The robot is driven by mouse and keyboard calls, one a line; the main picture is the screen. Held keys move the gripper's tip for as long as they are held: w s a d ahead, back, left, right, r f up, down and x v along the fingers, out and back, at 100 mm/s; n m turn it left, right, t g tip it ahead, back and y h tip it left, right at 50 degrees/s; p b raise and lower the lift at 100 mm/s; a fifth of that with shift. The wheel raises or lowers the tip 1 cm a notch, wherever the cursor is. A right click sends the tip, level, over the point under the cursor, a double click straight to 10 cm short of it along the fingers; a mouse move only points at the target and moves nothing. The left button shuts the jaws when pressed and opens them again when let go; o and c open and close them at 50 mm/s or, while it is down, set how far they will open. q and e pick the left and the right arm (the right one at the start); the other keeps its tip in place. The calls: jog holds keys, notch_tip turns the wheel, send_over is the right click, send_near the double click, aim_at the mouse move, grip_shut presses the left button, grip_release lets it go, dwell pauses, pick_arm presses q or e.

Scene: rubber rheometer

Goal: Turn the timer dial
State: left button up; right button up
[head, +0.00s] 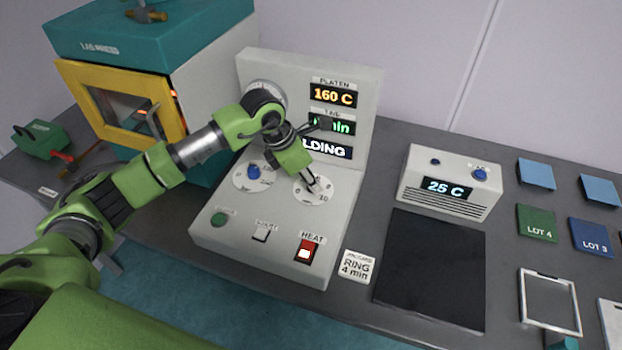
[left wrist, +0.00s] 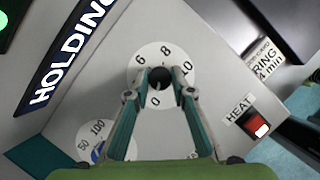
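The timer dial is a round white scale (head: 300,193) with numbers on the sloped front of the press console. It also shows in the left wrist view (left wrist: 162,52), where 0, 6, 8 and 10 are readable. A dark knob (left wrist: 160,78) sits at its middle. My left gripper (head: 315,187) is at this dial. In the left wrist view its two fingertips (left wrist: 161,73) stand on either side of the knob and look closed on it. They hide much of the knob and part of the scale. My right gripper is not in view.
The console has a blue-knobbed dial (head: 254,172) to the left, a green button (head: 219,219), a lit red HEAT switch (head: 306,251) and displays reading 160 C and HOLDING. A RING 4 min card (head: 357,266) lies beside it. A black mat (head: 431,268) lies to the right.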

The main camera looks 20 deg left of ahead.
pick_arm(q)
jog(key=shift+w+f+m+b, duration=0.15)
jog(key=shift+m+b, duration=0.35)
jog(key=shift+b, duration=0.5)
jog(key=m+g+b, duration=0.1)
jog(key=m+b, duration=0.2)
jog(key=m+g+h+b, duration=0.1)
jog(key=m+b, duration=0.2)
jog(key=b, duration=0.1)
jog(key=shift+w, duration=0.1)
jog(key=shift+m+g+b, duration=0.6)
jog(key=shift+m+b, duration=0.3)
jog(key=shift+m, duration=0.3)
jog(key=shift+w+m+g+b, duration=0.1)
jog(key=shift+m+g+b, duration=0.45)
jog(key=shift+m, duration=0.55)
jog(key=shift+r, duration=0.2)
jog(key=o, duration=1.1)
